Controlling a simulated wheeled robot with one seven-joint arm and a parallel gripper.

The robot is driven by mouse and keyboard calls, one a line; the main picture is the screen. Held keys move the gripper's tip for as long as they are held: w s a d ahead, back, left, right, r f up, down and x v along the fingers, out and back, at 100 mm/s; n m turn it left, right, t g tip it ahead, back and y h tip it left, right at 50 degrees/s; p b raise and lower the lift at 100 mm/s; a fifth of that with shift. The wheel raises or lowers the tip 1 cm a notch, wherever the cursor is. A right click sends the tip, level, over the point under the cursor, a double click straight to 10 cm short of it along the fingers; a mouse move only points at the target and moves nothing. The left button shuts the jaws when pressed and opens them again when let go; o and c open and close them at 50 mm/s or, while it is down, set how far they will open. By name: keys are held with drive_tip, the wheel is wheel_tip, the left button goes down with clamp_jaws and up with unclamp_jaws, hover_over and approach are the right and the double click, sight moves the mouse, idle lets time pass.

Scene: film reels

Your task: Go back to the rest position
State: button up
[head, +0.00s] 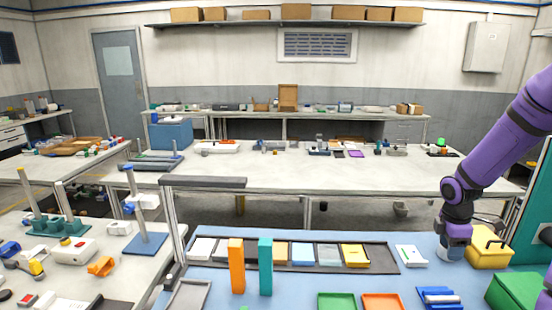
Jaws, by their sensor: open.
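My gripper (451,248) hangs at the end of my purple arm on the right side of the head view. It is open, and its fingertips are small and partly hidden. It is low over the blue tabletop (215,285), just left of a yellow box (489,248) and right of a white card-like piece (411,256). I see nothing held in it. Whether the fingertips touch the table is too small to tell.
An orange block (237,266) and a teal block (265,266) stand upright. Behind them a dark tray (389,265) holds several flat coloured pieces. A green tray (336,301), an orange tray (383,302) and a green box (515,291) are nearer. Open air lies above the table.

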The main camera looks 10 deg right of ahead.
drive_tip(key=s+a+r+m+t+h, duration=0.1)
drive_tip(key=s+a+r+m, duration=0.15)
drive_tip(key=a+r, duration=0.55)
drive_tip(key=s+a+r+m+t+h, duration=0.15)
drive_tip(key=a+r+m, duration=0.35)
drive_tip(key=r, duration=0.6)
drive_tip(key=s+a+r+m+t+y, duration=0.3)
drive_tip(key=s+a+r, duration=0.6)
drive_tip(key=s+a, duration=0.5)
drive_tip(key=s+m+y, duration=0.1)
drive_tip(key=m, duration=0.1)
drive_tip(key=shift+s+m, duration=0.15)
drive_tip(key=shift+m, duration=0.2)
drive_tip(key=shift+a, duration=0.1)
